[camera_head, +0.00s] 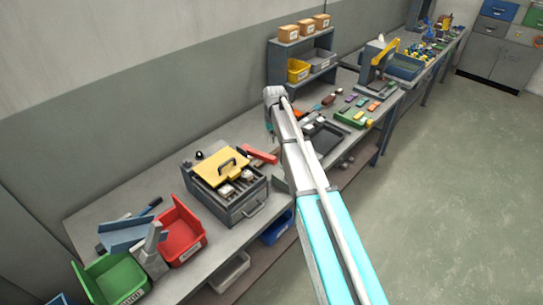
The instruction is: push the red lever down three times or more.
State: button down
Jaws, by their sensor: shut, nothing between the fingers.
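The red lever (261,155) is a short red bar at the back right side of a grey box-like machine (238,207) on the bench. The machine has a yellow top plate with a dark handle (228,168) and a front drawer handle. My arm reaches in from the bottom right. My gripper (271,127) hangs at its far end, small and dark, shut and empty. It appears above and behind the red lever in the picture, apart from it. Its fingertips are hard to make out, and the exact gap to the lever cannot be told.
A red bin (183,240) and a green bin (118,281) stand left of the machine. A dark tray (325,138) lies right of my arm. A shelf with boxes and a yellow bin (298,71) stands behind. The wall runs along the bench's back.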

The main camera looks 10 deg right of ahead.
aim_at(271, 156)
jog(key=shift+w+a+r+m+g, duration=0.25)
jog(key=shift+w+m+g, duration=0.05)
jog(key=shift+w+m, duration=0.1)
jog(key=shift+f, duration=0.1)
jog(key=shift+s+f+b, duration=0.2)
jog(key=shift+f+b, duration=1.5)
jog(key=shift+s+f+b, duration=0.2)
jog(key=shift+f+b, duration=1.45)
jog(key=shift+f, duration=0.05)
notch_tip(271, 156, down, 4)
jog(key=b, duration=0.4)
jog(key=shift+f, duration=0.2)
